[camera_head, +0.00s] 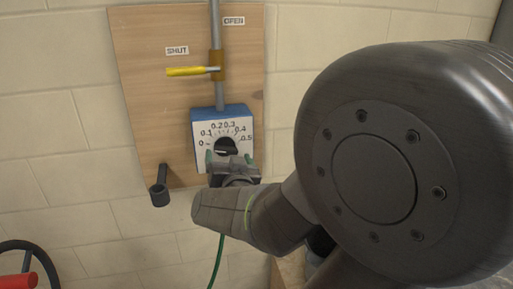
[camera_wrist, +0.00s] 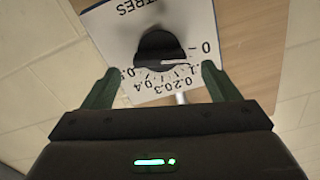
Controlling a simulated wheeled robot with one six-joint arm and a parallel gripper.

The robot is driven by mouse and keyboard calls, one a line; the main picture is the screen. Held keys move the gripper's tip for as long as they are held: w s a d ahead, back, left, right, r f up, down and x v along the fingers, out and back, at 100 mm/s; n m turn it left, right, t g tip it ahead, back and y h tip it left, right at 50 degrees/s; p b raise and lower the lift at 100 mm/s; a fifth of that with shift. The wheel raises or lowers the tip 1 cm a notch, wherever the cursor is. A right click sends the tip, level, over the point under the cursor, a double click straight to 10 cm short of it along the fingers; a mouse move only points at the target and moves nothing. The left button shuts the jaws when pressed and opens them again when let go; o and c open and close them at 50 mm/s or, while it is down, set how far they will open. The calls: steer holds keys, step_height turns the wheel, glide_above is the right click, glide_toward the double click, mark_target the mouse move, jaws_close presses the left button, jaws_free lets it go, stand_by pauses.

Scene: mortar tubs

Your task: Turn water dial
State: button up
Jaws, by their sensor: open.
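The water dial is a black round knob (camera_head: 226,146) on the white face of a blue box (camera_head: 222,112), with a scale from 0 to 0.5. In the wrist view the knob (camera_wrist: 158,46) shows a pale mark on the side towards the 0; its exact reading is hard to tell. My gripper (camera_head: 231,160) is in front of the lower part of the face and hides some of it. In the wrist view my gripper (camera_wrist: 160,72) is open, with green fingers apart on either side of the knob. I see no clear contact with the knob.
A yellow lever (camera_head: 188,71) lies level on the pipe (camera_head: 216,30) above the box, pointing left below the SHUT label. A dark spout (camera_head: 159,188) sticks out at the lower left of the wooden board (camera_head: 150,95). A black wheel (camera_head: 28,246) is at the bottom left.

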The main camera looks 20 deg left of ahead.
mark_target(227, 151)
steer(key=shift+x, duration=2)
steer(key=c, duration=1)
